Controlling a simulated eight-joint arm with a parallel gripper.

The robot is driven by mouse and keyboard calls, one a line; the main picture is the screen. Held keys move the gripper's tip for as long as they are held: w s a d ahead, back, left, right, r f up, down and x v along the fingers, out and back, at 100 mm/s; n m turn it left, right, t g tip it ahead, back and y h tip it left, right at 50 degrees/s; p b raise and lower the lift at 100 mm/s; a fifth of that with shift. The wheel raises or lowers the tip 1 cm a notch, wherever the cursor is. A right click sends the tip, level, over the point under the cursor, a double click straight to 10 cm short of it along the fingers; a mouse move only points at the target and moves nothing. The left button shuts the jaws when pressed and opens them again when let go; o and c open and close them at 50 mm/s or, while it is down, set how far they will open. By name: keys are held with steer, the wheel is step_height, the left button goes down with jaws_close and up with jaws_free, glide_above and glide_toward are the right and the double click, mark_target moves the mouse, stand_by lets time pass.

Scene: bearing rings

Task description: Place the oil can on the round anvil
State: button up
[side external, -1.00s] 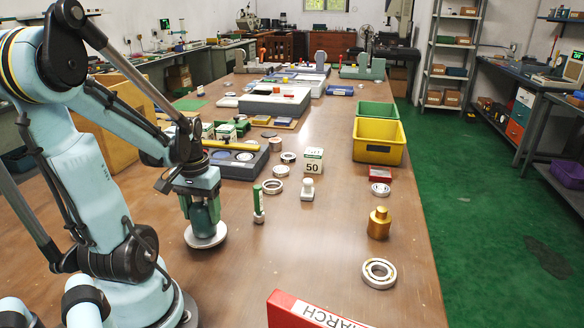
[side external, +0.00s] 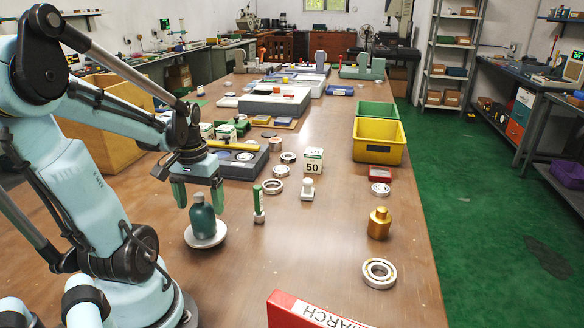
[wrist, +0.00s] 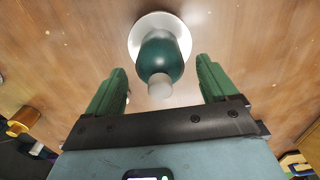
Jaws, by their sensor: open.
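The oil can appears to be the dark green bottle with a pale cap (side external: 202,224). It stands upright on a round white disc (side external: 205,242), which appears to be the round anvil. In the wrist view the bottle (wrist: 163,58) sits on the disc (wrist: 140,27), with the disc's rim showing around its far side. My gripper (side external: 199,193) is above the bottle, its green fingers spread on either side of the cap. In the wrist view my gripper (wrist: 160,66) is open, with clear gaps between both fingers and the bottle.
A green-and-white cylinder (side external: 258,205) stands just right of the disc. Metal rings (side external: 273,186), a white "50" block (side external: 313,162) and a brass weight (side external: 379,223) stand farther right. A red box (side external: 310,312) lies in front. The table between is clear.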

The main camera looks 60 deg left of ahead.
step_height(320, 180, up, 9)
steer(key=shift+f, duration=0.1)
steer(key=shift+w+d, duration=0.15)
steer(key=w+d+f+m+t, duration=0.2)
steer(key=w+d, duration=0.4)
steer(key=d, duration=0.4)
steer(key=w+d+f+m+t, duration=0.1)
steer(key=w+d+m+t, duration=0.4)
steer(key=d, duration=0.5)
steer(key=shift+w+f+m, duration=0.4)
steer(key=shift+w+m, duration=0.5)
steer(key=shift+m, duration=0.1)
